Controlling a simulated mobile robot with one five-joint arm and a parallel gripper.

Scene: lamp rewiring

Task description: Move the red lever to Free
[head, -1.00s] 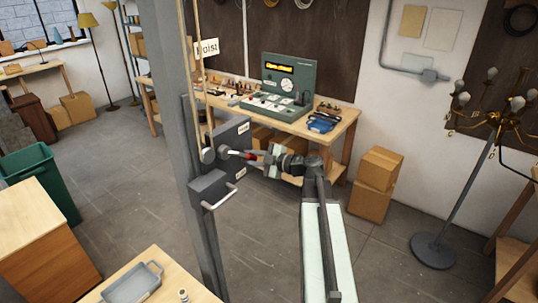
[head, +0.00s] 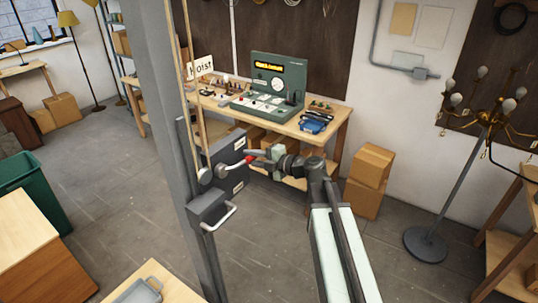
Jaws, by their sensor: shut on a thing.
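The red lever (head: 250,159) sticks out to the right from its pivot on the tall grey post (head: 178,120). Its pale shaft slopes a little upward to a red grip. My gripper (head: 256,156) comes in from the right and is shut on the red grip, partly hiding it. A dark plate (head: 222,153) behind the lever carries two small white labels (head: 240,140), too small to read. A white hoist sign (head: 202,67) hangs near the post by the ropes.
A grey box with a pale handle (head: 218,217) sits on the post below the lever. Behind is a workbench (head: 327,127) with a green lit-display console (head: 274,85). Cardboard boxes (head: 368,180) and a brass chandelier stand (head: 440,195) are at right. Open floor lies between.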

